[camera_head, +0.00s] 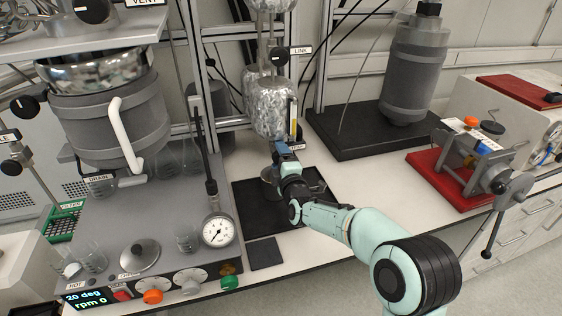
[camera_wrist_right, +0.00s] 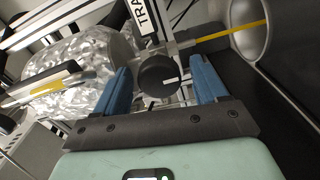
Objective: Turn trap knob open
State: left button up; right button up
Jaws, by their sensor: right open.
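The trap knob (camera_wrist_right: 157,77) is a round black knob with a short white mark pointing right in the right wrist view. A partly cut-off label (camera_wrist_right: 146,18) reading "TRA" stands just above it. My right gripper (camera_wrist_right: 159,66) is open, with one blue finger on each side of the knob and a gap visible to each. In the head view my right gripper (camera_head: 283,148) is at the lower end of the foil-wrapped column (camera_head: 270,112) and hides the knob there. My left gripper is not in view.
A black tray (camera_head: 262,221) lies under my right gripper. The LINK knob (camera_head: 280,55) is higher on the column. A pressure gauge (camera_head: 217,231) and the reactor (camera_head: 110,125) stand left; a red-based clamp (camera_head: 450,184) stands right. White bench shows between.

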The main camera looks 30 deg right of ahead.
jog(key=b+v, duration=0.1)
jog(key=v, duration=1.2)
jog(key=shift+s, duration=0.2)
